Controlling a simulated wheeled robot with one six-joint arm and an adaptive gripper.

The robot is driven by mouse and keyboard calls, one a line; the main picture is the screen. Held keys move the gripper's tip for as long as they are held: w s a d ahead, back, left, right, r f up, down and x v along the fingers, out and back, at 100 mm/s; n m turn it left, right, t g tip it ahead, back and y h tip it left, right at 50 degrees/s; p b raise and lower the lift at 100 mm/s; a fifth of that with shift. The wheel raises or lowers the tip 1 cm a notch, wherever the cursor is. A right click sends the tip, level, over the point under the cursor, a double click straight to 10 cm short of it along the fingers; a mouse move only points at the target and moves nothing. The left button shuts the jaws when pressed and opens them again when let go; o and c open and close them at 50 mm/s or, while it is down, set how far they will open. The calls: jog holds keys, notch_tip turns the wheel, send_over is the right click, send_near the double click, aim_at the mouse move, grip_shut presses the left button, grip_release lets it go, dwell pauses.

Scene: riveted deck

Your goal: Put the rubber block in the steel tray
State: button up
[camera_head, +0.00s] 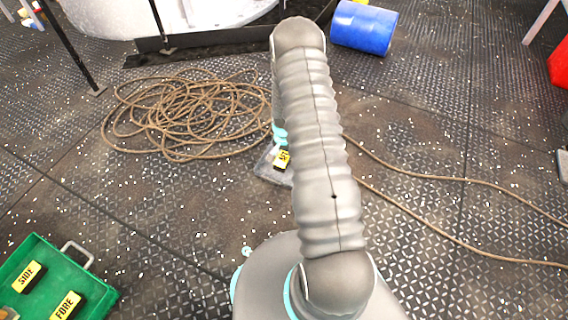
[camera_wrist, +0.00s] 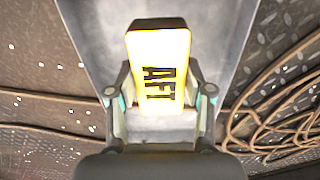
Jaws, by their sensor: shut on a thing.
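The rubber block (camera_wrist: 160,75) has a yellow face marked AFT and fills the middle of the wrist view. My gripper (camera_wrist: 161,98) is shut on it, with one finger on each side. The block also shows in the head view (camera_head: 282,159), just left of my arm. The steel tray (camera_head: 265,170) is a grey piece on the deck there, mostly hidden behind my arm. In the wrist view the grey tray surface (camera_wrist: 222,45) lies behind the block. I cannot tell whether the block touches the tray. My gripper's fingers are largely hidden in the head view.
A green tray (camera_head: 40,242) at the lower left holds yellow-faced blocks marked SIDE (camera_head: 27,277) and FORE (camera_head: 66,306). A coiled rope (camera_head: 185,115) lies beside the steel tray, and its strands run right. A blue drum (camera_head: 364,27) lies at the back.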

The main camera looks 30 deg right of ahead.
aim_at(284, 162)
jog(key=shift+f+b, duration=0.3)
jog(key=shift+f, duration=1.65)
jog(key=shift+f, duration=0.15)
jog(key=shift+f, duration=0.15)
jog(key=o, duration=1.2)
